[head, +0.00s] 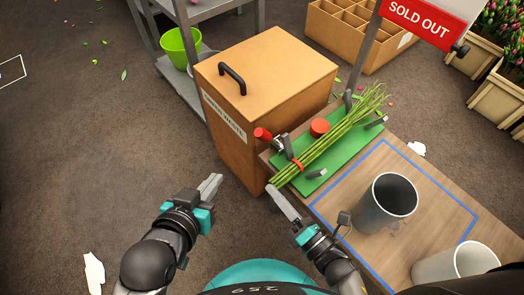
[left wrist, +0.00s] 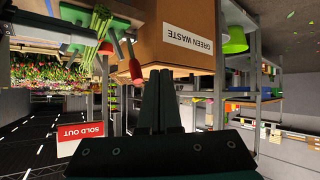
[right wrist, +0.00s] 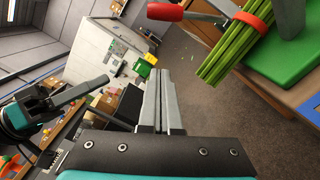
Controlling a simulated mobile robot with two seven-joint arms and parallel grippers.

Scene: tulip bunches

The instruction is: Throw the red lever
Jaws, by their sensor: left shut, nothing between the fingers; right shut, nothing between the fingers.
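The red lever handle (head: 262,134) sticks out at the left end of a green board (head: 335,160), on a grey metal arm. It also shows in the left wrist view (left wrist: 136,70) and at the top of the right wrist view (right wrist: 165,12). A bunch of green stems (head: 335,135) with a red band lies across the board, beside the lever. My left gripper (head: 216,182) is shut and empty, left of and nearer than the lever, apart from it. My right gripper (head: 271,188) is shut and empty, in front of the board's near corner, apart from the lever.
A brown green-waste box (head: 265,75) with a black handle stands behind the lever. A red round piece (head: 319,127) sits on the board. Two grey buckets (head: 388,203) (head: 455,265) stand on the wooden table at right. Floor at left is mostly clear.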

